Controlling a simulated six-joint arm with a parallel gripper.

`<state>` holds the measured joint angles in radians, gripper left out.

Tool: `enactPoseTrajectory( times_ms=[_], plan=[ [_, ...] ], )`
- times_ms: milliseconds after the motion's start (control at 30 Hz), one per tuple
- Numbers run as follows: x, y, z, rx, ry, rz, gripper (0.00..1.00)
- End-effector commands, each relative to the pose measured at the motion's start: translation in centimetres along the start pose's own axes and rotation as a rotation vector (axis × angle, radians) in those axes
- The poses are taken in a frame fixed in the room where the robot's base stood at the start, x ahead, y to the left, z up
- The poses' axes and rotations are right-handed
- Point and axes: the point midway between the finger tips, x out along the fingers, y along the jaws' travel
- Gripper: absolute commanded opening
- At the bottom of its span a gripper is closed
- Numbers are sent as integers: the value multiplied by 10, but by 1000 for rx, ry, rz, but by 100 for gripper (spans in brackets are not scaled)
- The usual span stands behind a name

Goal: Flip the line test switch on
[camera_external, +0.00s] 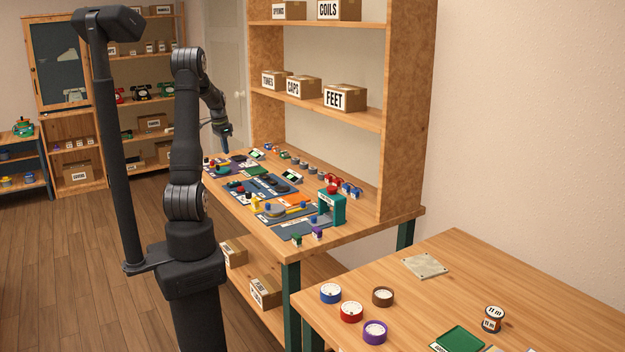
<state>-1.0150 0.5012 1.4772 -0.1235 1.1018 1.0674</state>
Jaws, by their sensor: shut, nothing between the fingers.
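My gripper (228,148) hangs above the far left end of the long workbench (345,228), pointing down, and is small in this view. It is shut and holds nothing visible. Below and around it lie mats with small coloured parts. I cannot pick out the line test switch among these small parts, nor tell whether any switch is on or off. I cannot tell how far the fingertips are above the bench surface.
A teal press-like stand (339,209) with a red top is at the bench's near end. A tall wooden shelf (399,110) with labelled boxes rises behind the bench. A nearer table (540,275) carries coloured dials, a grey plate (425,266) and a green tray (460,338).

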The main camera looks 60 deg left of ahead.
Motion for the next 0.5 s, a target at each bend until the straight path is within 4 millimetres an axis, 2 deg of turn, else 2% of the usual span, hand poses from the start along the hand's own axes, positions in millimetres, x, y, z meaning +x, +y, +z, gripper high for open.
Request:
enactPoseTrajectory(
  times_ms=[500],
  plan=[
    [-3, -3, -6, 0, 63, -3, 0]
  ],
)
